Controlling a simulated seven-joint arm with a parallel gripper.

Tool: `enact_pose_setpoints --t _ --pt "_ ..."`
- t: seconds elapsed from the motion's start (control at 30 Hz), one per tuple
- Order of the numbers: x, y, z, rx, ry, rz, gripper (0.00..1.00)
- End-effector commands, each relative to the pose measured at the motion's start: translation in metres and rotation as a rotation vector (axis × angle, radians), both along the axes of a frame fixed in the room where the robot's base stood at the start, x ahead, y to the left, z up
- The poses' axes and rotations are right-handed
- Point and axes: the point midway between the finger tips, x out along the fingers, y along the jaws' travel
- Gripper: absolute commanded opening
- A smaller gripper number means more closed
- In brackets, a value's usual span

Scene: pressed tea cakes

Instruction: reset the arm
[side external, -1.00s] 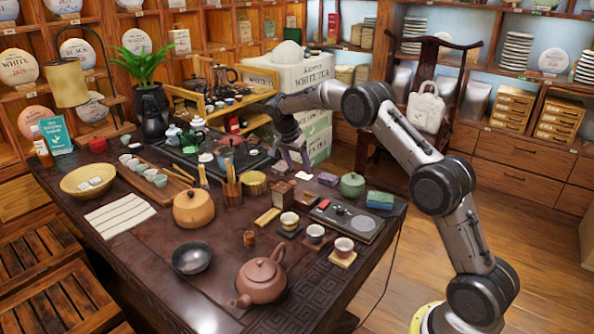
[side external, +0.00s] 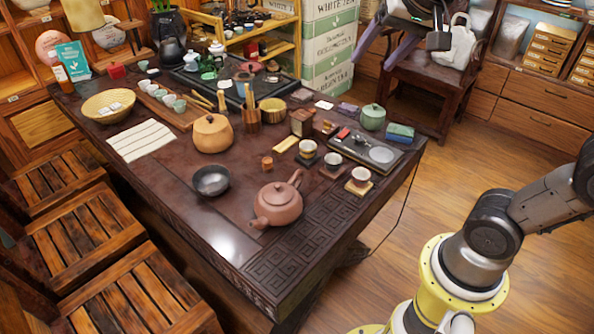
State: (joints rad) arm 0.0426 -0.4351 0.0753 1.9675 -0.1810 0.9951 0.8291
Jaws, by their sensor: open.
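My gripper (side external: 363,72) is at the top of the side external view, raised in the air in front of the wooden chair and right of the stacked tea boxes. Its two dark purple fingers are apart with nothing between them. It is clear of the table and touches nothing that I can see. My arm rises from the yellow base at bottom right and leaves the picture at the right edge, so its middle links are hidden.
The dark tea table (side external: 230,240) holds a clay teapot (side external: 277,203), several cups, a black bowl (side external: 210,180) and a wicker basket (side external: 109,105). White tea boxes (side external: 328,45) stand behind it. The chair (side external: 430,95) carries a white bag (side external: 456,45). Floor right of the table is clear.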

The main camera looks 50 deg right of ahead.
Motion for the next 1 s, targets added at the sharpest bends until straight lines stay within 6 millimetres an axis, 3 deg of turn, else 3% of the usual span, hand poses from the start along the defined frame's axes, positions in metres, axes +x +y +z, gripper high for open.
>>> enact_pose_setpoints --t 0.03,0.1,0.2,0.33,0.47,0.63,1.0 --pt "-0.024 0.008 -0.008 -0.014 -0.003 0.07 0.68" --pt "-0.053 0.019 -0.024 -0.041 0.002 0.18 0.68" --pt "-0.087 0.03 -0.052 -0.084 0.018 0.332 0.68" --pt "-0.116 0.04 -0.09 -0.137 0.064 0.516 0.68" --pt "-0.125 0.045 -0.113 -0.179 0.113 0.654 0.68" --pt "-0.123 0.046 -0.111 -0.229 0.112 0.741 0.68" --pt "-0.123 0.046 -0.11 -0.235 0.113 0.748 0.68"
